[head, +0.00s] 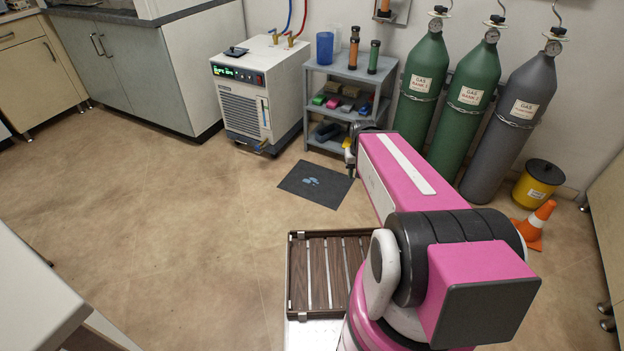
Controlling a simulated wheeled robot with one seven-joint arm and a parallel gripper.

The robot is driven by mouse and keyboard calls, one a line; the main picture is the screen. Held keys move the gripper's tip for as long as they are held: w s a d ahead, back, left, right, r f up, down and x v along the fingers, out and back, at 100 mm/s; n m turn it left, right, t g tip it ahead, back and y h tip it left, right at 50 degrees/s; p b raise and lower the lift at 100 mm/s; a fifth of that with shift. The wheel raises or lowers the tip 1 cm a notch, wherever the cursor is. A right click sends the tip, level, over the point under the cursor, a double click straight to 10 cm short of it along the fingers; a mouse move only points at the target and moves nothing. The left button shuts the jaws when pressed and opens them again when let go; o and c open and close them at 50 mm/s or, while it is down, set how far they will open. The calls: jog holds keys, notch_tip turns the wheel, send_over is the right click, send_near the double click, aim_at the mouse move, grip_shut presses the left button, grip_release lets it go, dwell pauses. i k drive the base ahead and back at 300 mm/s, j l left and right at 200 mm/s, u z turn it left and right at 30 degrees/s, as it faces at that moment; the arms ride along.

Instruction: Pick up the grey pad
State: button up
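Several small pads lie on the middle tier of the grey shelf rack (352,75). My gripper (350,168) is at the far end of my pink arm, in front of the rack's lower right part and pointing down. It is small and partly hidden by the arm; I cannot see whether its fingers are apart. I see nothing in it.
A dark floor mat (314,184) lies before the rack. A white chiller (255,95) stands left of it, gas cylinders (470,100) right. An orange cone (536,224) and yellow bin (537,185) are farther right. The floor at left is clear. A slatted tray (290,275) is near me.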

aim_at(347, 107)
jog(key=i+j, duration=0.2)
jog(key=i, duration=0.5)
jog(key=i+j+u, duration=0.15)
jog(key=i, duration=0.55)
